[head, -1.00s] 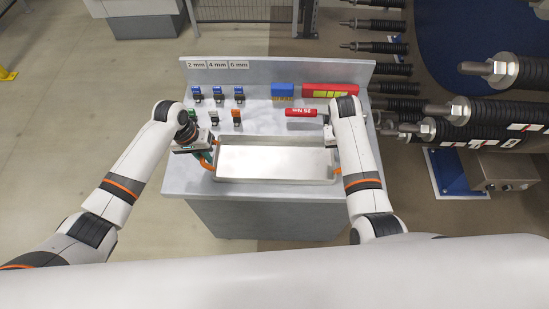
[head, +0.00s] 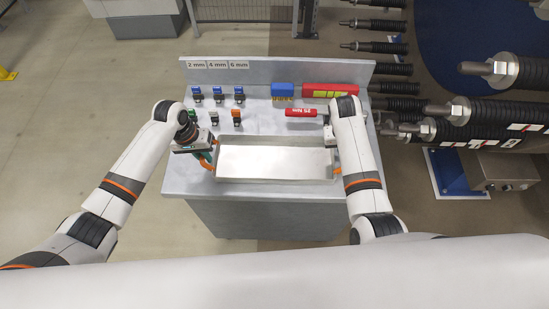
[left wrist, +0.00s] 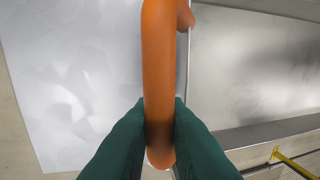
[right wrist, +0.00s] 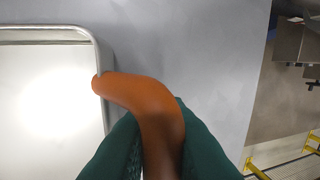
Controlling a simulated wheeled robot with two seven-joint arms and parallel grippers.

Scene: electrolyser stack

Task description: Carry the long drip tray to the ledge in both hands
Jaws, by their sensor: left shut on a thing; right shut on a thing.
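The long drip tray (head: 275,163) is a shallow silver metal pan at the front of the grey workbench (head: 182,181). It has an orange handle at each end. My left gripper (head: 205,158) is at the tray's left end; in the left wrist view its green fingers (left wrist: 160,125) are shut on the orange left handle (left wrist: 158,60). My right gripper (head: 336,150) is at the right end, mostly hidden by its arm; in the right wrist view its green fingers (right wrist: 160,135) are shut on the orange right handle (right wrist: 140,95). I cannot tell whether the tray touches the bench.
Behind the tray are several small blue, green and orange-topped parts (head: 218,95), a blue box (head: 283,89), a red case (head: 330,90) and a red-handled tool (head: 301,113). A raised back panel carries size labels (head: 217,65).

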